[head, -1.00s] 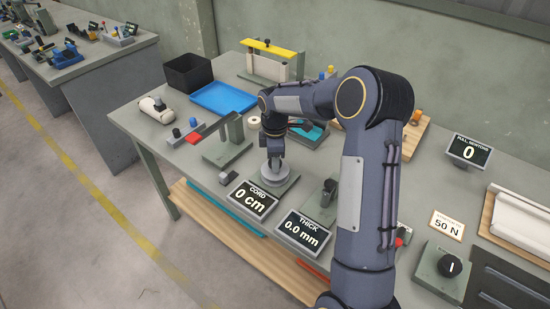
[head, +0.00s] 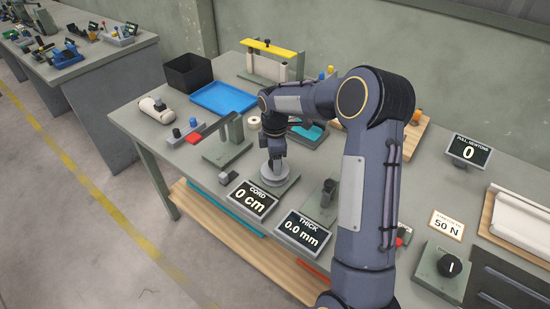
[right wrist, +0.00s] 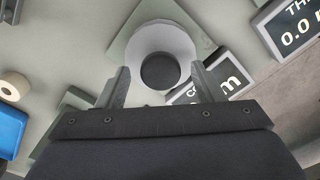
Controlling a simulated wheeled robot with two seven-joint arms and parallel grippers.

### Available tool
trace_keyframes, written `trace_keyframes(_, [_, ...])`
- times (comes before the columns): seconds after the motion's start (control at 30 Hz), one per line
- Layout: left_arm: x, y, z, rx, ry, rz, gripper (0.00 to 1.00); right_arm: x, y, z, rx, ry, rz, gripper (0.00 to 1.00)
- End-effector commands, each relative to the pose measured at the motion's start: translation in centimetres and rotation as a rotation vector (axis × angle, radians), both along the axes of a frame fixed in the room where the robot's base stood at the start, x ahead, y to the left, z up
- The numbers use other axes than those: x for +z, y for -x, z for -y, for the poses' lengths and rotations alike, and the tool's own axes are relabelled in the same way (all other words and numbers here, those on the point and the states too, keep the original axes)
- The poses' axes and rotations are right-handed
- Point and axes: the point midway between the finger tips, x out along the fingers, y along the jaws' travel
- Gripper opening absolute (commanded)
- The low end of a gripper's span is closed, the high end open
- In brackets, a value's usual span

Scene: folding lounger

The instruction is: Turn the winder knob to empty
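The winder is a pale round disc (head: 275,177) on a green-grey base plate beside the CORD display (head: 252,200), which reads 0 cm. In the right wrist view the disc (right wrist: 184,42) carries a dark round knob (right wrist: 160,71) at its middle. My right gripper (head: 276,166) points down over the disc in the head view and hides the knob there. In the wrist view my right gripper (right wrist: 161,72) is open, with one finger on each side of the knob and a visible gap to both. My left gripper is not in view.
The THICK display (head: 303,229) reads 0.0 mm. A green-grey box with a black knob (head: 449,266) stands at the right. A blue tray (head: 223,97), black bin (head: 188,72) and a grey upright stand (head: 227,148) lie left of my arm.

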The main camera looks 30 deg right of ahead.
Motion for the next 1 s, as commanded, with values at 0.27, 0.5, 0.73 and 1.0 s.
trace_keyframes(0.27, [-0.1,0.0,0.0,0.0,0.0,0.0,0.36,0.3,0.0,0.0,-0.001,0.0,-0.001,0.61])
trace_keyframes(0.5, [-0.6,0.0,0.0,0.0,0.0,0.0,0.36,3.9,-0.1,0.0,-0.001,0.001,0.004,0.61])
trace_keyframes(0.73, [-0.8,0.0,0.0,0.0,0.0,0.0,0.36,7.1,0.0,0.0,-0.001,0.0,0.001,0.61])
trace_keyframes(1.0, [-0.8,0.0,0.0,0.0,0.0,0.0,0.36,7.8,0.0,0.0,-0.001,0.0,-0.001,0.61])
